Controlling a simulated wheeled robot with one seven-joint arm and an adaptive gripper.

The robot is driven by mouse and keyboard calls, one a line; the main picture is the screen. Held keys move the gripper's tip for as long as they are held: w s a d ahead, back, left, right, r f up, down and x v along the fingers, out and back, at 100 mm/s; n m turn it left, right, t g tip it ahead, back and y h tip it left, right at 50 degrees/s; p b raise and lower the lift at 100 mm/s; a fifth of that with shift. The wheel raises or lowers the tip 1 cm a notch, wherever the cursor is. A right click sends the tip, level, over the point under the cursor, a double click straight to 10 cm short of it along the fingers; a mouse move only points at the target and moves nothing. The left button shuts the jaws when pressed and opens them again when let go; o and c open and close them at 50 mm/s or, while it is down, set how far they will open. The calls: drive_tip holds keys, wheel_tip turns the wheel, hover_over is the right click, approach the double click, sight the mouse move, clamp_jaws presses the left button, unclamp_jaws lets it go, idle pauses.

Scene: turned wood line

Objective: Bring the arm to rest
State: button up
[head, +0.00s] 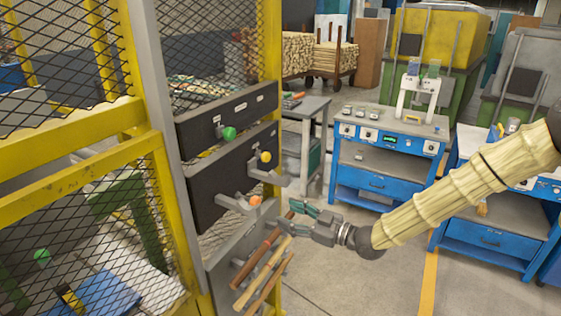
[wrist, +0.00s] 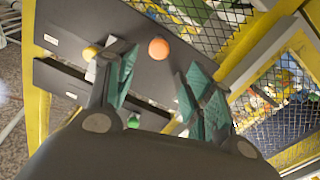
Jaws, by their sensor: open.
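My gripper (head: 301,217) is open and empty at the end of my arm, which reaches in from the right in a pale ribbed sleeve. In the wrist view the two green-padded fingers (wrist: 155,88) stand apart with nothing between them. The fingers are close in front of a dark panel (head: 235,172) on the yellow cage. An orange ball knob (head: 255,200) sits just up and left of the fingers in the head view. It also shows beyond the gap between the fingers in the wrist view (wrist: 158,48). I cannot tell whether the gripper touches anything.
Turned wooden sticks (head: 268,262) hang just below my gripper. A yellow ball (head: 265,156) and a green ball (head: 229,133) are on the panels above. The yellow mesh cage (head: 75,120) blocks the left. A blue workbench (head: 375,160) stands behind. Open floor (head: 350,280) lies below my arm.

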drive_tip(key=s+d+f+m+g+h+b, duration=0.1)
drive_tip(key=s+f+m+h, duration=0.2)
drive_tip(key=s+f, duration=0.5)
drive_tip(key=s+d+f+m+g+h+b, duration=0.1)
drive_tip(key=s+f+m+h, duration=0.2)
drive_tip(key=f, duration=0.9)
drive_tip(key=s+d+f+m+g+h, duration=0.1)
drive_tip(key=s+f+m+g+h, duration=0.15)
drive_tip(key=s+f, duration=0.55)
drive_tip(key=s+d+f+m+g+h, duration=0.1)
drive_tip(key=s+d+f, duration=0.3)
drive_tip(key=s, duration=0.4)
drive_tip(key=s+d+f+m+g+h+b, duration=0.1)
drive_tip(key=s+d+f+m+g+h, duration=0.1)
drive_tip(key=s+d+f, duration=0.3)
drive_tip(key=s+d+f+m+g+h+b, duration=0.1)
drive_tip(key=s+d+f+m+g+h, duration=0.1)
drive_tip(key=s, duration=0.9)
wheel_tip(320, 180, down, 2)
drive_tip(key=shift+s+d+f+m+h, duration=0.2)
drive_tip(key=shift+d+m+h, duration=0.6)
drive_tip(key=shift+d, duration=0.45)
